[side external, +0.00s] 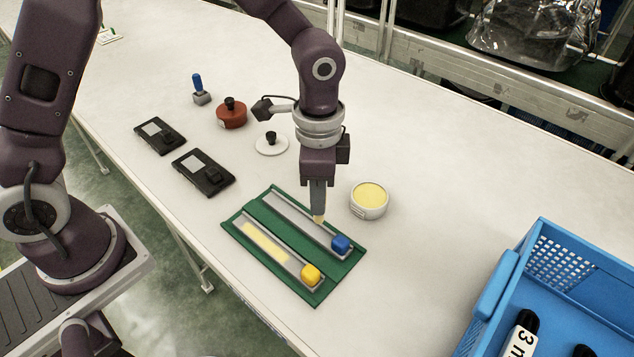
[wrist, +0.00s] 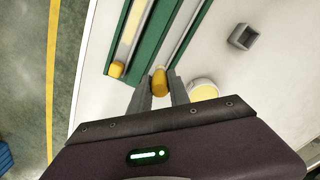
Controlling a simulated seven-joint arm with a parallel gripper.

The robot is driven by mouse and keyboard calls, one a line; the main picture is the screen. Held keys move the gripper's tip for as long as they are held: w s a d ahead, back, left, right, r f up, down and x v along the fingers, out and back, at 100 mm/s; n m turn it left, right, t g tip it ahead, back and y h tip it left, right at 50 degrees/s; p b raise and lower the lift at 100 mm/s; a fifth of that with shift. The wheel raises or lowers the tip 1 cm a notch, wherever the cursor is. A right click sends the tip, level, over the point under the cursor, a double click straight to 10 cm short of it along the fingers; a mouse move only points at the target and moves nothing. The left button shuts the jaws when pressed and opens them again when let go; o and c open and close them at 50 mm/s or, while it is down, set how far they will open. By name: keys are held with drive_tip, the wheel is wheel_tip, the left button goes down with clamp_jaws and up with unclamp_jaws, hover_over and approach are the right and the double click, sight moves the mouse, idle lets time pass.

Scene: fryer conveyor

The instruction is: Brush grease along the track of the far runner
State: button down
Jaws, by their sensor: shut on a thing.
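A green board (side external: 240,217) carries two grey tracks. The near track (side external: 291,268) has a pale yellow grease strip and a yellow block (side external: 311,275) at its right end. The far track (side external: 290,210) looks plain grey, with a blue block (side external: 340,243) at its right end. My gripper (side external: 318,205) is shut on a brush, whose yellowish tip (side external: 319,219) is over or beside the far track near the blue block; contact cannot be told. The wrist view shows the yellow-brown brush (wrist: 160,82) between my fingers. A white tub of yellow grease (side external: 369,200) stands right of my gripper.
An empty grey square holder (wrist: 243,37) shows in the wrist view. Two black devices (side external: 203,173), a red lidded pot (side external: 231,113), a white lid (side external: 271,145) and a blue-handled tool (side external: 199,88) stand behind left. A blue crate (side external: 575,262) is at right.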

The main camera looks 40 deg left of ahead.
drive_tip(key=shift+f, duration=1.6)
drive_tip(key=shift+a+f, duration=0.4)
drive_tip(key=shift+f, duration=0.1)
drive_tip(key=shift+a+f, duration=0.2)
drive_tip(key=shift+a, duration=5.85)
drive_tip(key=shift+d+r, duration=0.1)
drive_tip(key=shift+d, duration=6.45)
drive_tip(key=shift+a+r, duration=0.1)
drive_tip(key=shift+r, duration=3.9)
drive_tip(key=shift+f, duration=0.15)
